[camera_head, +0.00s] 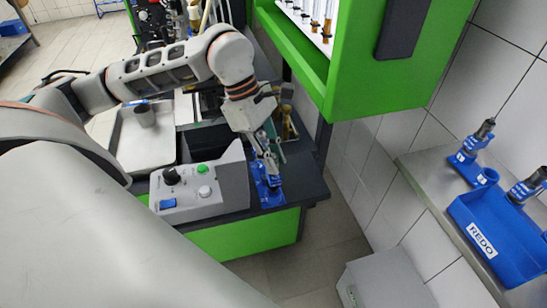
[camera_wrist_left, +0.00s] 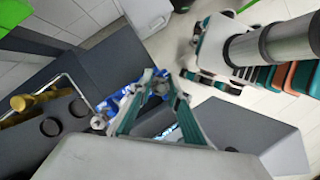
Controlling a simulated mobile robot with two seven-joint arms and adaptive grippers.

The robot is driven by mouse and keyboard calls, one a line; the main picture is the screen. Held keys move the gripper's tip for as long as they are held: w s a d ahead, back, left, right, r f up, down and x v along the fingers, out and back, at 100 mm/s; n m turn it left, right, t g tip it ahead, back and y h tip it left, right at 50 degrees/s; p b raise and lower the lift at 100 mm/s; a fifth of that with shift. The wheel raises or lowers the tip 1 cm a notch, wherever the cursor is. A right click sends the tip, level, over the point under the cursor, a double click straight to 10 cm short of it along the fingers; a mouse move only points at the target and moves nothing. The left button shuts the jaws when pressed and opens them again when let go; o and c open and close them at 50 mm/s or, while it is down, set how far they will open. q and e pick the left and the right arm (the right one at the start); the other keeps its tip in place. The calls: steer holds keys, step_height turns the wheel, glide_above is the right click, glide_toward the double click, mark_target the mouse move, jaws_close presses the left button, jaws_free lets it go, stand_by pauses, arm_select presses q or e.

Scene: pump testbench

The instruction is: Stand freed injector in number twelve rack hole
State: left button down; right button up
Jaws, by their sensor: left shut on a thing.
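My left gripper (camera_head: 268,165) points down over the dark bench's front right corner, beside the control box. It is shut on a small greyish part between its fingertips, seen in the left wrist view (camera_wrist_left: 155,85). The part is mostly hidden by the fingers; I take it for the injector but cannot make out its full shape. A blue holder (camera_head: 268,192) stands on the bench directly under the gripper, and its blue also shows beyond the fingers in the wrist view (camera_wrist_left: 118,100). I cannot tell whether the part still touches the holder. No hole number twelve is readable. My right gripper is not in view.
The grey control box (camera_head: 200,190) has a black knob and a green button. A grey tray (camera_head: 125,140) lies behind it. A green cabinet (camera_head: 385,85) overhangs at the right. A steel shelf (camera_head: 415,170) bears blue stands and a blue REDO bin (camera_head: 490,245).

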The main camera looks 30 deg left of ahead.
arm_select(q)
steer(key=shift+f+b, duration=0.75)
steer(key=shift+f, duration=0.45)
stand_by(0.9)
steer(key=shift+f+b, duration=0.6)
steer(key=shift+b, duration=0.05)
steer(key=c, duration=2.2)
jaws_free()
